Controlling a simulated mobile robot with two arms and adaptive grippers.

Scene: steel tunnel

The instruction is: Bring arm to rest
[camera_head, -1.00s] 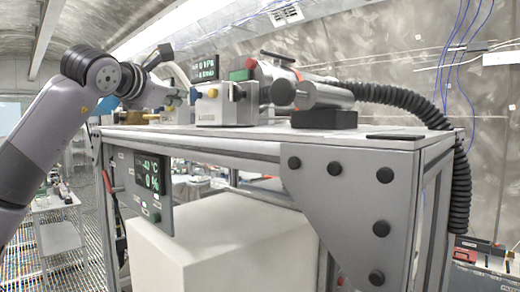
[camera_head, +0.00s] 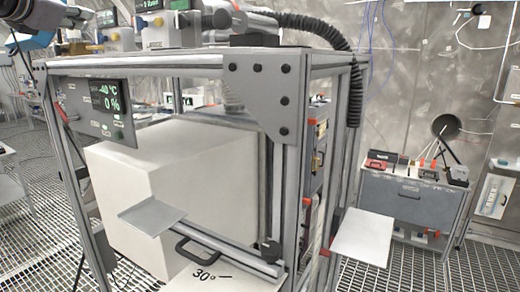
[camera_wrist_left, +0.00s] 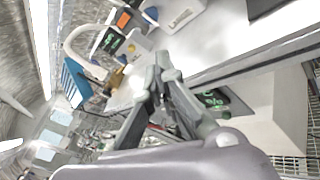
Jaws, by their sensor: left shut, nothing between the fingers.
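My left arm (camera_head: 25,12) shows only at the top left corner of the head view. My left gripper (camera_head: 84,15) is there, near the instruments at the back of the bench top. In the left wrist view the two grey fingers (camera_wrist_left: 160,66) meet at their tips. The gripper is shut with nothing between the fingers. The bench top and a control panel (camera_wrist_left: 213,101) lie beyond it in that view. I do not see it touch anything. My right gripper is not in view.
A metal-framed bench (camera_head: 180,60) carries instruments and a black corrugated hose (camera_head: 315,28). A large white box (camera_head: 150,180) sits inside the frame. A grey cabinet (camera_head: 408,200) with tools on top stands at the right. Grated floor lies between.

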